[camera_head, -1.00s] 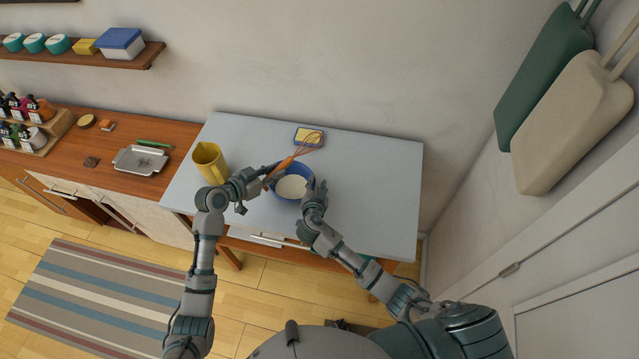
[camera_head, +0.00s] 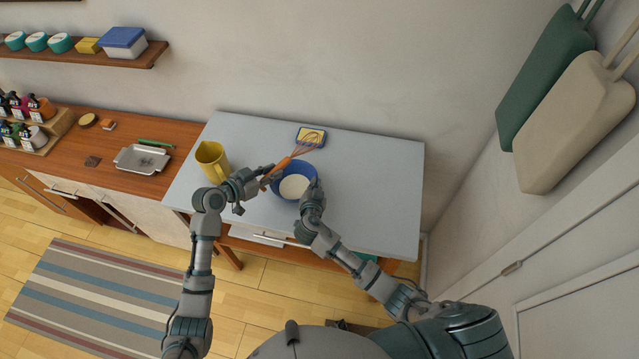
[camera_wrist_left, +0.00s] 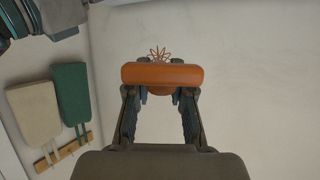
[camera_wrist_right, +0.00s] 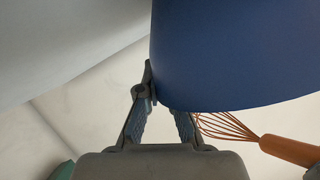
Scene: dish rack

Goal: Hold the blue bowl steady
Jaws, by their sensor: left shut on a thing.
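The blue bowl (camera_head: 281,192) stands on the grey table and holds something pale. My right gripper (camera_head: 314,187) is at the bowl's right side. In the right wrist view the blue bowl wall (camera_wrist_right: 235,50) lies at its fingers and hides the tip of one; I cannot tell if they grip it. My left gripper (camera_head: 264,178) is shut on the orange handle of the whisk (camera_head: 283,163), above the bowl's left edge. The handle (camera_wrist_left: 162,74) lies across the fingers in the left wrist view. The whisk wires point up and right, outside the bowl.
A yellow pitcher (camera_head: 211,160) stands to the left of the bowl, close to my left forearm. A yellow sponge in a blue dish (camera_head: 311,137) lies behind the bowl. The right part of the table (camera_head: 375,190) is clear.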

